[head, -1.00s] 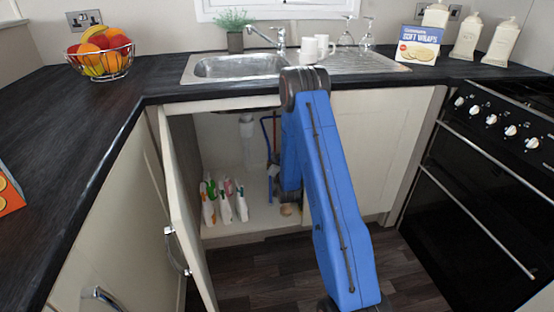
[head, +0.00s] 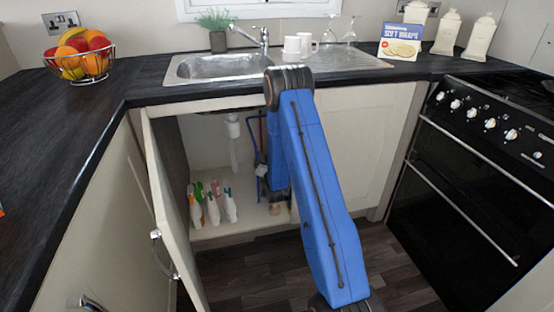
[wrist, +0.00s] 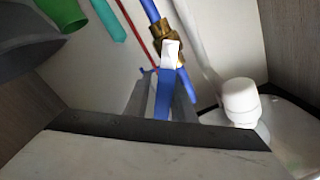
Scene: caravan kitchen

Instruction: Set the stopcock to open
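The stopcock (wrist: 160,37) is a brass valve on a blue pipe, near the top middle of the wrist view. Its lever (wrist: 165,92) is blue with a white part at the valve end and points down the picture toward me. My gripper (wrist: 163,85) is open, with one grey finger on each side of the blue lever. I cannot tell whether either finger touches it. In the head view my blue arm reaches into the open cupboard under the sink and hides the valve and most of the gripper.
The cupboard door (head: 175,215) stands open at left. Several spray bottles (head: 213,205) stand on the cupboard floor. A white waste pipe (head: 233,140) hangs under the sink. In the wrist view, a red pipe (wrist: 134,28) is left of the valve and a white cap (wrist: 241,101) at right.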

